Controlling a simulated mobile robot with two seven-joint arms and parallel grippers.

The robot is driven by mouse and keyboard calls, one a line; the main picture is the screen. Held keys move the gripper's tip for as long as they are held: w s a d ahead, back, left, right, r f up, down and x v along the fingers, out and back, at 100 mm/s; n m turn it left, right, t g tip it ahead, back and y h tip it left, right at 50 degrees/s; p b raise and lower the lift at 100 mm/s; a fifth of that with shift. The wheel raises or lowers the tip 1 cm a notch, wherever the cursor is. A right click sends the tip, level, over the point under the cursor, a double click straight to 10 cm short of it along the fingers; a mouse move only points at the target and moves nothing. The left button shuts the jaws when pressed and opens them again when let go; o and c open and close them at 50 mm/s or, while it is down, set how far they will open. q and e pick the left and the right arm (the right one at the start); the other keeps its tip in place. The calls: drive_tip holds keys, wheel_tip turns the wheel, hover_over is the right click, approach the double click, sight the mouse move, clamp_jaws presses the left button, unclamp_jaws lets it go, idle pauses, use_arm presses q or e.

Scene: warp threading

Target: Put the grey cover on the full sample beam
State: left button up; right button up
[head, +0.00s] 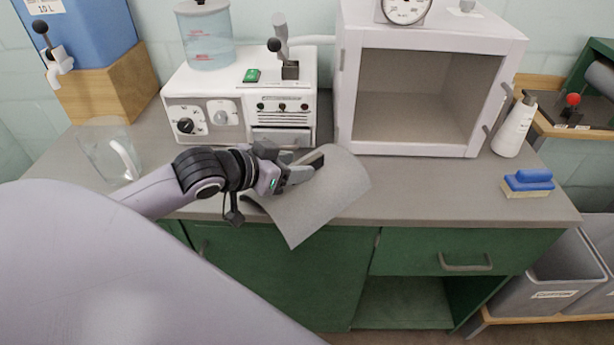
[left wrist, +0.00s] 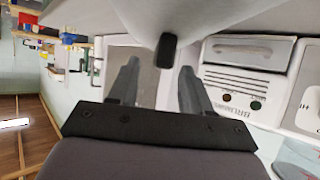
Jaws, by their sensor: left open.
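A grey cover (head: 325,205), a curved cloth-like sheet, is by the counter's front edge and reaches past it in the head view. My left gripper (head: 303,171) is at its upper left side, open. In the left wrist view the gripper's two fingers (left wrist: 158,82) stand apart, with a black tab (left wrist: 168,50) in front of a pale grey curved surface (left wrist: 160,15) between their tips. I cannot tell whether the fingers touch it. I cannot make out the sample beam; what is under the cover is hidden. My right gripper is not in view.
A white control box (head: 240,100) stands behind my left gripper, and an open-fronted white cabinet (head: 425,55) is to its right. A clear beaker (head: 108,150) is at left. A white bottle (head: 514,128) and a blue brush (head: 528,181) are at right. The counter front right of the cover is clear.

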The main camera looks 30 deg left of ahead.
sight(304, 163)
use_arm(q)
drive_tip(key=shift+r+x, duration=0.2)
drive_tip(key=shift+x, duration=2.05)
drive_tip(key=shift+w, duration=0.15)
drive_tip(key=shift+a, duration=0.1)
clamp_jaws()
